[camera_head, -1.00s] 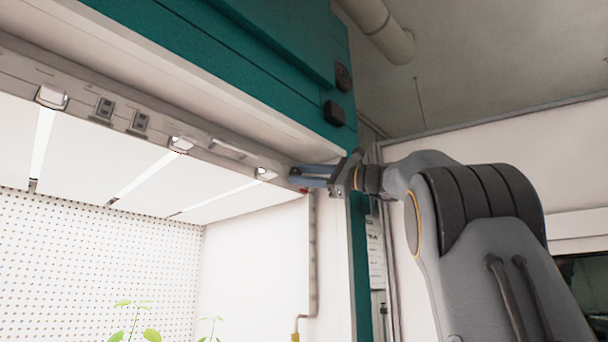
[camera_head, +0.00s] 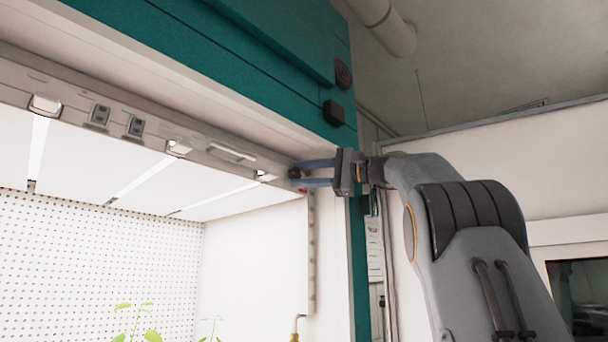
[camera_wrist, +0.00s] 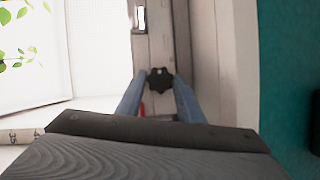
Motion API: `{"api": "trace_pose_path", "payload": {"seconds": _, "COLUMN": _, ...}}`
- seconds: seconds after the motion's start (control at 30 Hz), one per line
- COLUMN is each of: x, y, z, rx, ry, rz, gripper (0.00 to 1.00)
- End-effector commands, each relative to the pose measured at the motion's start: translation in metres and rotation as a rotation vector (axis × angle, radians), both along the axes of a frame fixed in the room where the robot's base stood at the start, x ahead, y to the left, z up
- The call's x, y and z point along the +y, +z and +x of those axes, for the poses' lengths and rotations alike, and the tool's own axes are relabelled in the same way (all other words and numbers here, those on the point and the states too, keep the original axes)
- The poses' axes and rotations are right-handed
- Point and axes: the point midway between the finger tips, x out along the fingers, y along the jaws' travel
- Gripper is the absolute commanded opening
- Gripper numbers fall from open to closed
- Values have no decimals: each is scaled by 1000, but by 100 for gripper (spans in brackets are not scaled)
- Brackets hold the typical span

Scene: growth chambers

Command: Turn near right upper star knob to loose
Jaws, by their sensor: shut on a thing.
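The black star knob (camera_wrist: 160,81) sits on the pale rail at the chamber's upper right inside edge. In the wrist view it is between the tips of my gripper's two blue fingers. In the head view the knob (camera_head: 295,173) is a small dark shape at the finger ends, partly covered. My gripper (camera_head: 297,173) reaches in from the right, its fingers one above the other and shut on the knob; it also shows in the wrist view (camera_wrist: 160,88). A small red part (camera_wrist: 142,109) shows beside the left finger.
The teal chamber frame (camera_head: 262,85) runs above and right of my gripper. White light panels (camera_head: 110,160) hang below the rail (camera_head: 205,153). Green plants (camera_head: 135,318) stand low inside.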

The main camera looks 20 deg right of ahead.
Motion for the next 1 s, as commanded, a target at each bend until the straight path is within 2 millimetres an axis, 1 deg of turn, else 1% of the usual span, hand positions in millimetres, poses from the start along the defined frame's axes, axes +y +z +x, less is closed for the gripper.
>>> {"api": "trace_pose_path", "payload": {"seconds": 0.23, "x": 1, "y": 0, "z": -1, "rx": -1, "ry": 2, "rz": -2, "gripper": 12}}
{"api": "trace_pose_path", "payload": {"seconds": 0.27, "x": 1, "y": 0, "z": -1, "rx": -1, "ry": 2, "rz": -2, "gripper": 37}}
{"api": "trace_pose_path", "payload": {"seconds": 0.3, "x": 1, "y": 0, "z": -1, "rx": -1, "ry": 2, "rz": -2, "gripper": 44}}
{"api": "trace_pose_path", "payload": {"seconds": 0.37, "x": 1, "y": 0, "z": 0, "rx": -1, "ry": 2, "rz": -1, "gripper": 53}}
{"api": "trace_pose_path", "payload": {"seconds": 0.63, "x": 0, "y": 0, "z": 0, "rx": 0, "ry": 0, "rz": 0, "gripper": 53}}
{"api": "trace_pose_path", "payload": {"seconds": 0.73, "x": -4, "y": -1, "z": -4, "rx": 0, "ry": -1, "rz": 1, "gripper": 53}}
{"api": "trace_pose_path", "payload": {"seconds": 0.87, "x": -17, "y": -3, "z": -16, "rx": 0, "ry": -3, "rz": 0, "gripper": 53}}
{"api": "trace_pose_path", "payload": {"seconds": 1.0, "x": -34, "y": -6, "z": -32, "rx": -1, "ry": -4, "rz": 0, "gripper": 53}}
